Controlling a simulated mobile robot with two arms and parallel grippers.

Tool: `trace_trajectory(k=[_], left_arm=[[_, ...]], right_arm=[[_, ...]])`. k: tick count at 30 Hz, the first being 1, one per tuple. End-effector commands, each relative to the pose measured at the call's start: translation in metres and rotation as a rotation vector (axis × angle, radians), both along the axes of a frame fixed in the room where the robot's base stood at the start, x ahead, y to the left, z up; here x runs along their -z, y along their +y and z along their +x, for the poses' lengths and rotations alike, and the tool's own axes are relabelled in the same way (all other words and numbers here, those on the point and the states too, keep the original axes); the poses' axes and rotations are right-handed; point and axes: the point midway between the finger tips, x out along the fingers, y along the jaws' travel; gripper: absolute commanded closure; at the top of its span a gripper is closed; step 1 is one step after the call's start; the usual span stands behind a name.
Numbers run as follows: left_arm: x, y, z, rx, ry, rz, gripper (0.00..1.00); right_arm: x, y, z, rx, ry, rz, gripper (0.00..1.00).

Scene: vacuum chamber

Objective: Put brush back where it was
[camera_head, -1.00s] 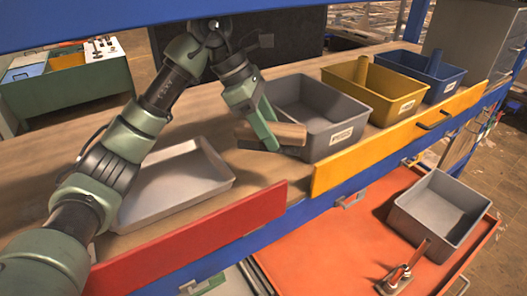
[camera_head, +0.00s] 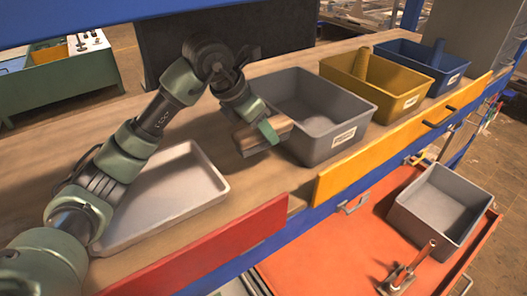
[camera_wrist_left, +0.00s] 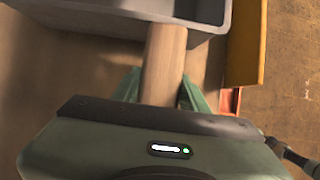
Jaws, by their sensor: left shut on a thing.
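The brush is a wooden block with a darker underside (camera_head: 256,142). My left gripper (camera_head: 268,132) is shut on it, holding it over the wooden shelf. It is just left of the large grey bin (camera_head: 318,125) and right of the shallow white tray (camera_head: 165,200). In the left wrist view the brush's wooden part (camera_wrist_left: 163,62) sticks out between the two green fingers (camera_wrist_left: 160,88) toward the bin wall (camera_wrist_left: 110,18). How far the brush is above the shelf is hard to tell. My right gripper is not in view.
A yellow bin (camera_head: 395,98) and a blue bin (camera_head: 425,65) stand further right on the shelf. Red (camera_head: 215,245) and yellow (camera_head: 400,148) panels line its front edge. Below, an orange surface (camera_head: 340,250) carries a smaller grey bin (camera_head: 440,212) and a clamp-like tool (camera_head: 405,272).

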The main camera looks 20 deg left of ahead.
Motion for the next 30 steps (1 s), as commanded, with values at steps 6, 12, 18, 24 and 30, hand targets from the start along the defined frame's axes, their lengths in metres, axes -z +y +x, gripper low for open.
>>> trace_trajectory(k=[6, 12, 18, 24, 30], left_arm=[[0.039, 0.000, 0.000, 0.001, 0.001, -0.001, 0.94], [0.057, 0.000, -0.001, 0.001, 0.002, -0.001, 0.94], [0.082, 0.000, 0.000, 0.001, 0.001, -0.001, 0.94], [0.085, 0.000, 0.000, 0.002, -0.003, -0.001, 0.94], [0.089, 0.000, 0.000, 0.002, -0.001, 0.000, 0.54]], right_arm=[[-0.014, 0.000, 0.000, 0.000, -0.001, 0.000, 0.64], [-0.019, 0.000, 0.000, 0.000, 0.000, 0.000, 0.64], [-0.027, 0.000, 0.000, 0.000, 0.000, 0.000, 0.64], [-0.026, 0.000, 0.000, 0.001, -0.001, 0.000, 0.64], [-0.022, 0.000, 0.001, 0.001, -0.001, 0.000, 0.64]])
